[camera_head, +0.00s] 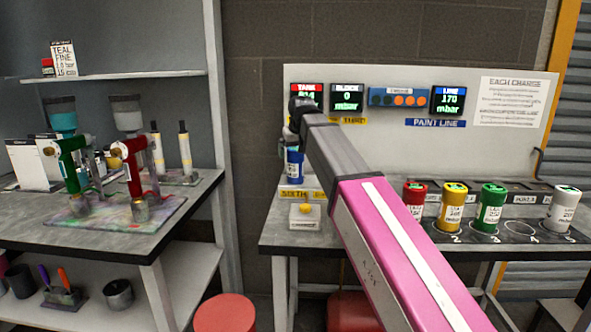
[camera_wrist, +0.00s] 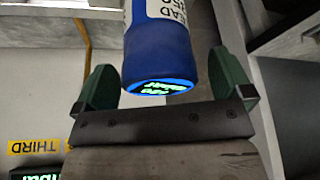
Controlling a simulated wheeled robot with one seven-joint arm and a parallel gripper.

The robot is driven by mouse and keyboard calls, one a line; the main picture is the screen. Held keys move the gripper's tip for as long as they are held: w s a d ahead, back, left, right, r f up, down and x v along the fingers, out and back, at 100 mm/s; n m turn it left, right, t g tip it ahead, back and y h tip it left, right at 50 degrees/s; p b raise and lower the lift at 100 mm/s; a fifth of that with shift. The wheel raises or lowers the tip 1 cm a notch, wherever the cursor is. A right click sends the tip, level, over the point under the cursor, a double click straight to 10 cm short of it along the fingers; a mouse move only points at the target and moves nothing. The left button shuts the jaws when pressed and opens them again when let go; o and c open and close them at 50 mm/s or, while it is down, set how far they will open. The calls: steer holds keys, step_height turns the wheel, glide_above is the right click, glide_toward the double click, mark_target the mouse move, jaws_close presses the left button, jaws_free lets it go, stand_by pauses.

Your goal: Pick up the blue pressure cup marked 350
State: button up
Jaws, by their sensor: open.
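The blue pressure cup (camera_head: 294,165) stands upright at the left end of the right bench in the head view, with a white label. In the wrist view the blue cup (camera_wrist: 158,50) lies between the two green fingers of my gripper (camera_wrist: 164,80), with a gap on each side. Its end with glowing green marks faces the palm, and its label is cut off by the frame, so I cannot read the full number. My gripper is open. In the head view my arm hides part of the area around the cup.
Red (camera_head: 414,199), yellow (camera_head: 452,208), green (camera_head: 489,208) and white (camera_head: 562,209) cups stand in a row on the right bench. A small box with a yellow button (camera_head: 305,209) sits in front of the blue cup. A panel with displays (camera_head: 447,100) stands behind.

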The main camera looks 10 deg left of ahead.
steer(key=shift+w+a+f, duration=0.15)
steer(key=shift+w+f, duration=0.1)
steer(key=shift+f, duration=0.4)
jaws_close()
steer(key=shift+r, duration=0.15)
